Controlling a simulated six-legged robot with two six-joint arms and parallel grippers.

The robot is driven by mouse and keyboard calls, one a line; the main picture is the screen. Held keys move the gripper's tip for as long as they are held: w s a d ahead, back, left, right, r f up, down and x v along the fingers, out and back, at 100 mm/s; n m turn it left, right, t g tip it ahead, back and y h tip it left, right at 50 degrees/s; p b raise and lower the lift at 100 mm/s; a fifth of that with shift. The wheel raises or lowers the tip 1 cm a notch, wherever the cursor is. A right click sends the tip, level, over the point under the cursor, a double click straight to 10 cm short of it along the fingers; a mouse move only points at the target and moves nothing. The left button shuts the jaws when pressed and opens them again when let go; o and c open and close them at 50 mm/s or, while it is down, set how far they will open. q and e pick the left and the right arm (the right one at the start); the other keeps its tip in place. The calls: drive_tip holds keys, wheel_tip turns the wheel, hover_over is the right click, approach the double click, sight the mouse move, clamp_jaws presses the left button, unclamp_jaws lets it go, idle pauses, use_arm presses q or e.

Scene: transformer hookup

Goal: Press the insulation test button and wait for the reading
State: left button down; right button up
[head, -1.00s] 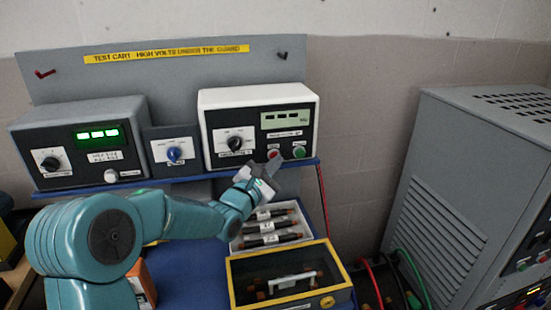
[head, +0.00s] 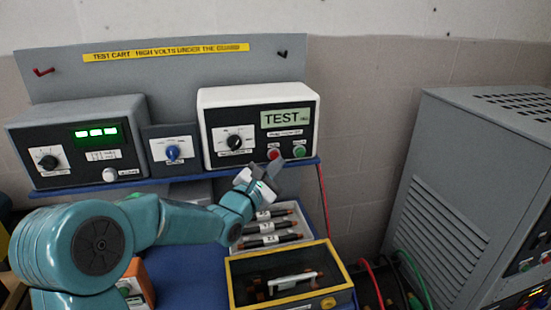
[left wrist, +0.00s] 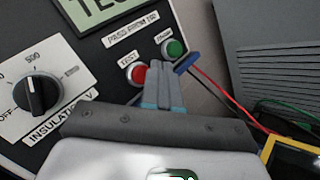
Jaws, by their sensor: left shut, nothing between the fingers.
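The insulation tester (head: 215,110) is a white box with a dark front on the cart's shelf. Its display (head: 287,118) reads "TEST". It has a red button (head: 274,153), labelled TEST in the left wrist view (left wrist: 138,75), and a green button (head: 299,151) to its right. A black dial (left wrist: 37,94) sits left of them. My left gripper (left wrist: 160,70) is shut and empty, its tips just in front of the panel beside the red button. In the head view it is just below the buttons. I cannot tell whether it touches. My right gripper is not in view.
A grey meter (head: 75,118) with a lit green display and a small blue-knob panel (head: 172,146) stand to the left. Below are a tray of black rods (head: 268,240) and a yellow-rimmed box (head: 342,283). A grey cabinet (head: 445,170) stands right.

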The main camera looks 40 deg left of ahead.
use_arm(q)
drive_tip(key=s+d+b, duration=0.3)
drive_tip(key=s+d, duration=0.1)
drive_tip(key=shift+d, duration=0.3)
idle(0.3)
drive_tip(key=shift+r, duration=0.1)
idle(0.4)
